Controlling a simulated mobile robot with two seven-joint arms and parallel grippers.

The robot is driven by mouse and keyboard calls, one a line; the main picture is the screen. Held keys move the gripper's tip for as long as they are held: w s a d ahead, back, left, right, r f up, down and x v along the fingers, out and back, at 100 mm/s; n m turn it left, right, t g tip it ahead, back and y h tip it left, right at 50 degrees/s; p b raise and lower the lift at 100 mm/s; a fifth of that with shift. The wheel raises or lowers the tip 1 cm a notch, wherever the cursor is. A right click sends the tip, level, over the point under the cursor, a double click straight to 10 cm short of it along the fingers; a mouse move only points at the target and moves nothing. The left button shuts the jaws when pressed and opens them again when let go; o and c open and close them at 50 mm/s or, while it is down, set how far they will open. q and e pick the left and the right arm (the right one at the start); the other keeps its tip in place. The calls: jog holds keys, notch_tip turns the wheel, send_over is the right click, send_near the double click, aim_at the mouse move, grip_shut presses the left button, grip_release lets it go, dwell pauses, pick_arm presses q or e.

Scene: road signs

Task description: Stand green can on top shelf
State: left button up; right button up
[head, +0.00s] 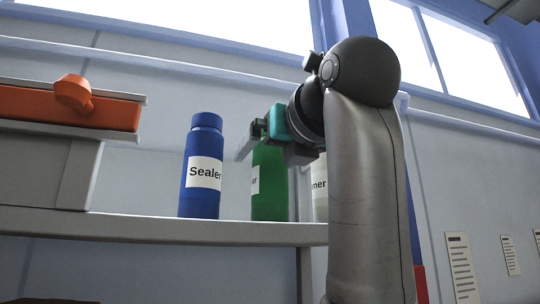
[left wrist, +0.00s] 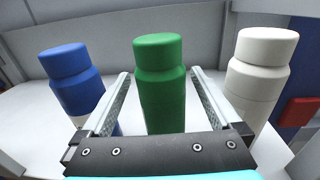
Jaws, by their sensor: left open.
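The green can (head: 270,190) stands upright on the shelf (head: 150,228), between a blue can labelled "Sealer" (head: 202,172) and a white can (head: 320,190). My left gripper (head: 252,140) is at the green can's upper part in the head view. In the left wrist view, its two open fingers (left wrist: 160,76) lie on either side of the green can (left wrist: 162,100), with visible gaps. The blue can (left wrist: 72,75) is just outside the left finger and the white can (left wrist: 258,75) outside the right finger. My arm partly hides the green and white cans in the head view.
A red object (left wrist: 300,112) shows right of the white can. The wall with windows is behind.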

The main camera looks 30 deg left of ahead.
pick_arm(q)
jog(key=b+v, duration=0.3)
jog(key=v, duration=0.9)
